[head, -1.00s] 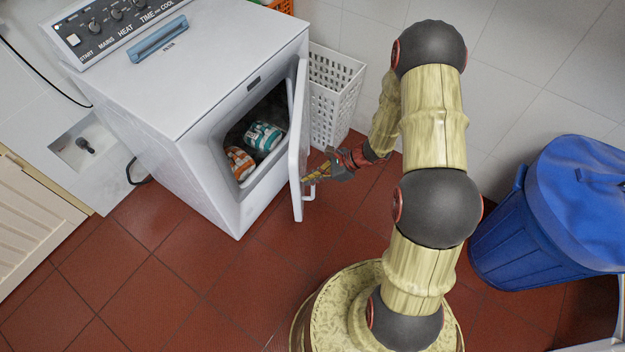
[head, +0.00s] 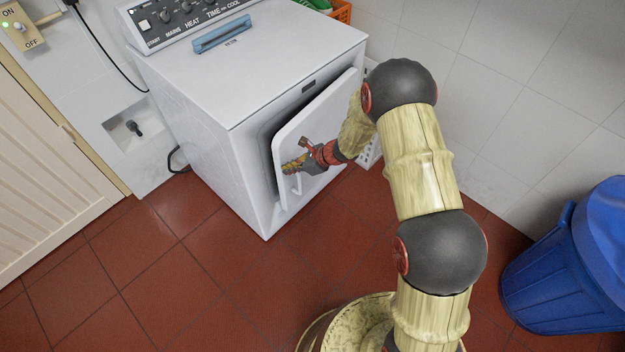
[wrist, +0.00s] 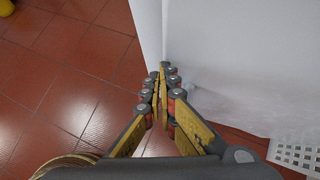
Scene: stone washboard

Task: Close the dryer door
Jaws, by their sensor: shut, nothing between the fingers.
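The white dryer (head: 215,115) stands against the wall in the head view. Its white door (head: 325,120), hinged at the right, is partly open, with a dark gap along its left edge. The door handle (head: 297,184) is low on the left part of the door. My gripper (head: 290,167) is shut and empty at the outer face of the door, near the handle. In the wrist view the closed fingertips (wrist: 163,70) are close to a white panel edge; I cannot tell whether they touch. The inside of the drum is hidden.
A white basket (head: 370,150) stands right of the dryer, mostly behind my arm; it also shows in the wrist view (wrist: 300,155). A blue bin (head: 565,265) is at the right. The red tiled floor (head: 200,260) in front is clear.

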